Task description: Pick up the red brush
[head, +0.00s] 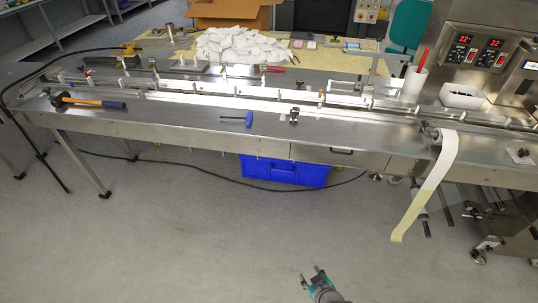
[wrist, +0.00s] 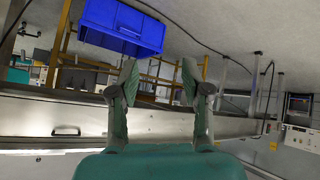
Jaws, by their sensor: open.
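A thin red handle (head: 425,56), likely the red brush, sticks up at a slight tilt from a white cup (head: 414,83). The cup stands on the right part of the steel machine table (head: 200,118), and the lower end of the handle is hidden inside it. My gripper (head: 311,271) is low in front of the table over the floor, far from the cup. In the wrist view my gripper (wrist: 159,85) has its two fingers apart with nothing between them. The red handle cannot be made out in the wrist view.
A white tray (head: 461,96) stands right of the cup, by the machine's control panel (head: 478,50). A wrapping film strip (head: 425,185) hangs over the front edge. A hammer (head: 85,102) and a blue-handled tool (head: 237,119) lie left. A blue crate (head: 285,172) sits below. The floor in front is clear.

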